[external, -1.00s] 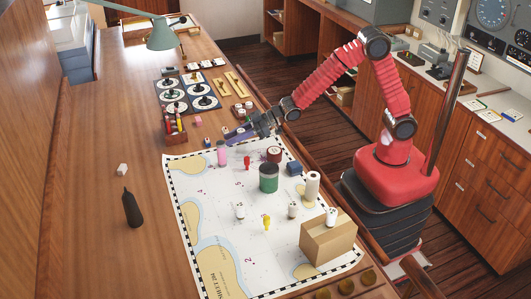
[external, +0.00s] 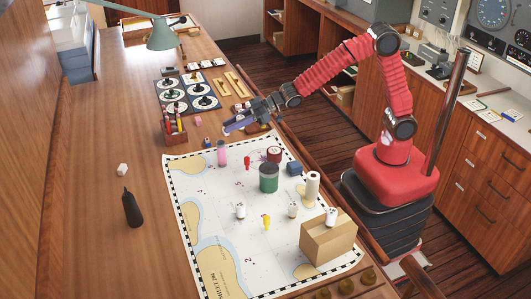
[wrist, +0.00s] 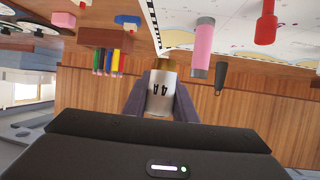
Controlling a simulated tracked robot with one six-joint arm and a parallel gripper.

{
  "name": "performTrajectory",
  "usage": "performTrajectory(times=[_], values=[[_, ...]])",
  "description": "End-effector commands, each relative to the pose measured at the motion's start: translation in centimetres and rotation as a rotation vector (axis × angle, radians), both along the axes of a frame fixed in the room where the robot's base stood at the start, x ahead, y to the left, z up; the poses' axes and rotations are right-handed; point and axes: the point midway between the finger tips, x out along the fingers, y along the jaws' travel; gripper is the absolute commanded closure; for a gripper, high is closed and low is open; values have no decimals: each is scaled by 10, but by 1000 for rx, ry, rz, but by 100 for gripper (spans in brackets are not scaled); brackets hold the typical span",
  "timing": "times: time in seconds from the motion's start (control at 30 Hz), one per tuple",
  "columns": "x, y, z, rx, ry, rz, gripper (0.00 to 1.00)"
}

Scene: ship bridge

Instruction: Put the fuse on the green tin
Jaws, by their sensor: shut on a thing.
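My gripper (external: 234,127) is above the table just beyond the far edge of the chart. In the wrist view my gripper (wrist: 160,98) is shut on the fuse (wrist: 160,96), a pale cylinder with dark marks and a brass-coloured end. In the external view the fuse is too small and covered to make out clearly. The green tin (external: 269,180) stands upright on the chart, nearer the camera and to the right of my gripper, apart from it. Its top looks dark green and bare.
A cardboard box (external: 328,242) stands nearer. The table's left side is mostly clear.

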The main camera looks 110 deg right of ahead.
Motion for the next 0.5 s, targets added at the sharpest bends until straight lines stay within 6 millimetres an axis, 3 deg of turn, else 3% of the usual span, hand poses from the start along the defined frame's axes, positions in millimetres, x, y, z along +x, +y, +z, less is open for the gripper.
performTrajectory(times=[0.17,0.5], values=[[2,8,2,-1,-1,12,97],[11,51,25,-1,-2,102,97]])
